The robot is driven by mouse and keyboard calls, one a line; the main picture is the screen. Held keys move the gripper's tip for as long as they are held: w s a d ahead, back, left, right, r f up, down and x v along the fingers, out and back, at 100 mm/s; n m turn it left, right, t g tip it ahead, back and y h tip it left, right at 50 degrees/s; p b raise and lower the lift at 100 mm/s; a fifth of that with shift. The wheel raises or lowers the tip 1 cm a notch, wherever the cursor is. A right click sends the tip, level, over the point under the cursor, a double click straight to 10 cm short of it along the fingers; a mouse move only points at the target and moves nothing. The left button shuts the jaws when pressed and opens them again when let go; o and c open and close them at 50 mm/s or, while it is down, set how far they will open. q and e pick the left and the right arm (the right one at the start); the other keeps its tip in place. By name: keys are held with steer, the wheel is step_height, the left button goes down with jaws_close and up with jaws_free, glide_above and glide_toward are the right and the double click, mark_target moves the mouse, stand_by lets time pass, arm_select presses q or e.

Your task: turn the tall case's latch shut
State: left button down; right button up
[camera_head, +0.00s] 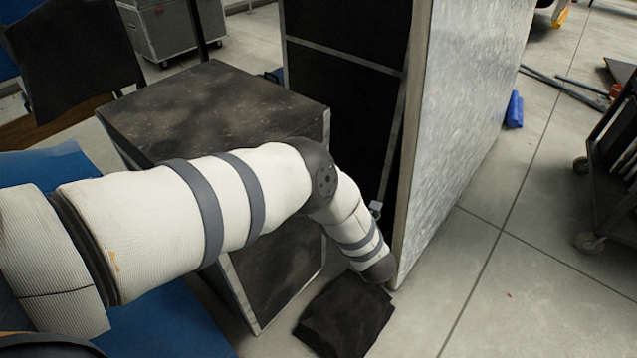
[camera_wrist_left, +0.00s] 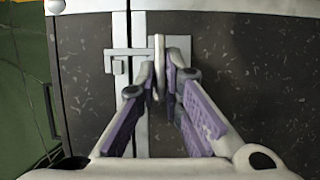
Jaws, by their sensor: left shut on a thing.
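The tall case (camera_head: 462,110) stands right of centre in the head view, with a pale speckled side and a dark front. My left arm reaches across from the left to its lower front edge; the gripper itself is hidden there behind my wrist. In the left wrist view, my left gripper (camera_wrist_left: 159,92) is shut on the latch (camera_wrist_left: 159,48), a thin upright metal piece. The latch stands in front of a metal plate on a dark speckled panel. A metal bracket (camera_wrist_left: 117,61) sits just left of it, beside the vertical metal strip; the fingers partly cover the latch.
A lower dark case (camera_head: 215,100) stands left of the tall case, under and behind my arm. A black folded thing (camera_head: 345,318) lies on the floor below my wrist. A dark wheeled cart (camera_head: 612,165) is at the right edge.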

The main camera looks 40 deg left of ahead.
stand_by(0.5)
arm_select(q)
steer(key=c, duration=1.7)
jaws_free()
steer(key=shift+d, duration=0.1)
steer(key=v, duration=1.2)
